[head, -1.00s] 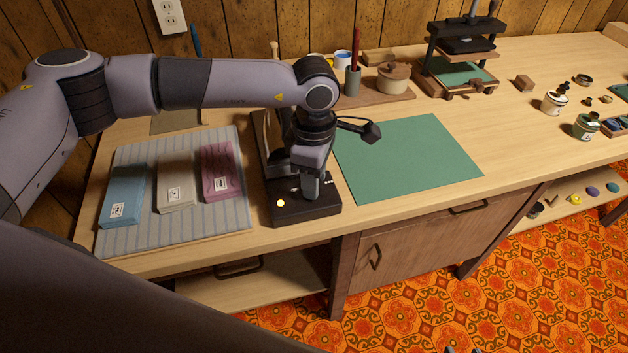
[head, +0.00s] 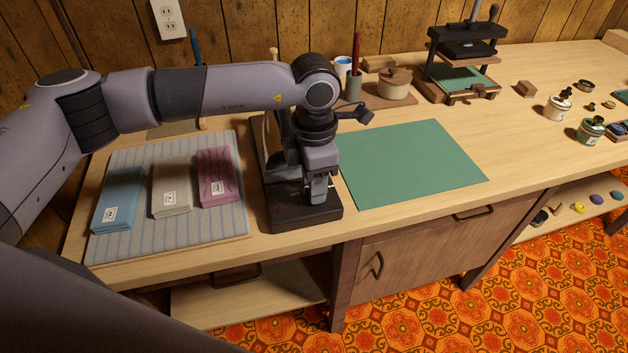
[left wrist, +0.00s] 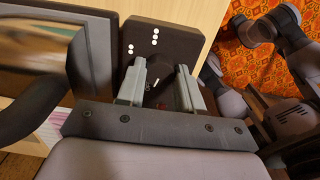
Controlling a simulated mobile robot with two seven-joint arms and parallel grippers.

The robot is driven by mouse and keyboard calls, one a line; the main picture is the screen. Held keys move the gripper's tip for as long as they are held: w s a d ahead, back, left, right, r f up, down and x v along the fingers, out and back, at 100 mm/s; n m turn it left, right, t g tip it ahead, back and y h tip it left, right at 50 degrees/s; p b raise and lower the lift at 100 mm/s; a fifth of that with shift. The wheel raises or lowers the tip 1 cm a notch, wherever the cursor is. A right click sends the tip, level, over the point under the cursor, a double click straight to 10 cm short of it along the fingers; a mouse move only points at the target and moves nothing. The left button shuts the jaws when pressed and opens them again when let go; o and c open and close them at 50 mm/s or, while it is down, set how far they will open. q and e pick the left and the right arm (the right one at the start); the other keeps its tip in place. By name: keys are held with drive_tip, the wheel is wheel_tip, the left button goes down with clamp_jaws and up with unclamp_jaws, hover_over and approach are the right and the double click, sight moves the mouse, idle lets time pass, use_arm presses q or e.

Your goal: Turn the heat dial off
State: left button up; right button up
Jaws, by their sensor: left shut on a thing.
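A black machine stands on the bench, and its flat base (head: 285,214) faces me. The small lamp (head: 279,209) on the front left of the base looks dark. My left gripper (head: 318,192) points down over the front right of the base. In the left wrist view its two pale fingers (left wrist: 160,85) straddle the black heat dial (left wrist: 158,95) and are shut on it. A white mark shows on top of the dial. The gripper and arm hide most of the machine's upper part in the head view. My right gripper is not in view.
Left of the machine is a striped mat (head: 228,226) with blue, cream and pink folded bundles. A green mat (head: 410,160) lies to the right. A black press (head: 463,60) and small jars stand farther back. The bench's front edge is close to the machine.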

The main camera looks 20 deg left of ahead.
use_arm(q)
drive_tip(key=shift+r, duration=0.1)
drive_tip(key=o, duration=1)
drive_tip(key=shift+o, duration=0.2)
drive_tip(key=shift+r, duration=3.55)
drive_tip(key=shift+d, duration=0.1)
